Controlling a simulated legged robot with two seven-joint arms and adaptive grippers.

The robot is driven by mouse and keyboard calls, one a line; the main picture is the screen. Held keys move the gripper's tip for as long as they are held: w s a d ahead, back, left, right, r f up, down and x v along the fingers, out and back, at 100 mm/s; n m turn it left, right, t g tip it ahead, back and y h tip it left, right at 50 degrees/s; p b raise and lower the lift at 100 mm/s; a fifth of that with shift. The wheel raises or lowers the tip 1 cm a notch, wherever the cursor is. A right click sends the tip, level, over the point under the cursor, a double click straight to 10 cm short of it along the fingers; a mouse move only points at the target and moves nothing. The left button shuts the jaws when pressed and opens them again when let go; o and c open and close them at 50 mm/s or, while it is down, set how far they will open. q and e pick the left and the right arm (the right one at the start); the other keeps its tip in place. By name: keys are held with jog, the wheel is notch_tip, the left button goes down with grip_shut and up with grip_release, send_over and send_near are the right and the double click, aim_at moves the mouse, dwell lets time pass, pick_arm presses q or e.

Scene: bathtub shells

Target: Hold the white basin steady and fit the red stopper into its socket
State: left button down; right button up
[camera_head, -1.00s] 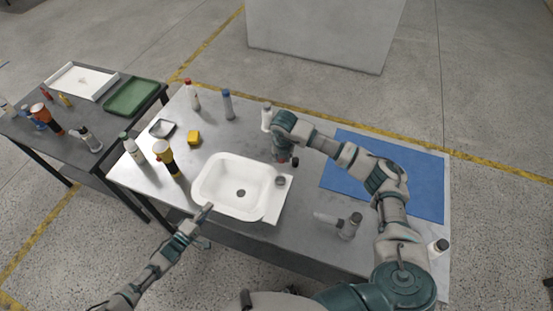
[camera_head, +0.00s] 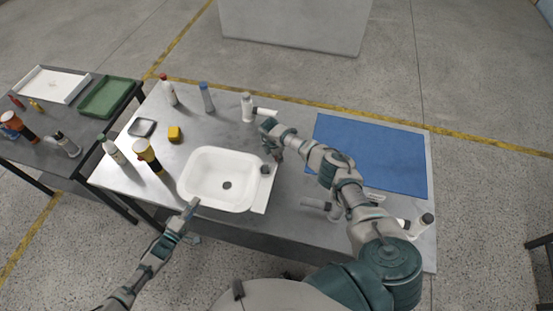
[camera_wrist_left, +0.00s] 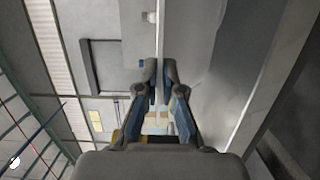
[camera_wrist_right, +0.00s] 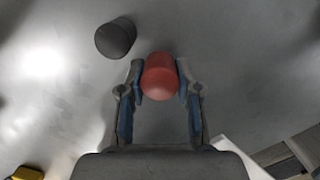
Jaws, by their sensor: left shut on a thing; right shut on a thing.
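The white basin (camera_head: 199,170) sits on the metal table with a dark drain hole in its floor. A small grey round socket (camera_head: 265,170) is on the white ledge at its right side. My left gripper (camera_head: 193,204) is at the basin's front left edge; its wrist view shows the fingers (camera_wrist_left: 160,92) shut on a thin pale rim. My right gripper (camera_head: 272,154) is just behind the socket. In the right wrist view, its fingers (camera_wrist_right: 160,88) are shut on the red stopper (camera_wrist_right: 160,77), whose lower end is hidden. Stopper and socket appear apart.
A dark cylinder (camera_wrist_right: 115,38) stands close to the stopper. Several bottles, such as a white one (camera_head: 247,107), and a yellow block (camera_head: 175,134) stand behind and left of the basin. A blue mat (camera_head: 375,155) covers the right. A grey-white object (camera_head: 318,204) lies near my right arm.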

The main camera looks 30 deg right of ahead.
jog(key=shift+f, duration=1.15)
jog(key=o, duration=1)
jog(key=shift+o, duration=0.2)
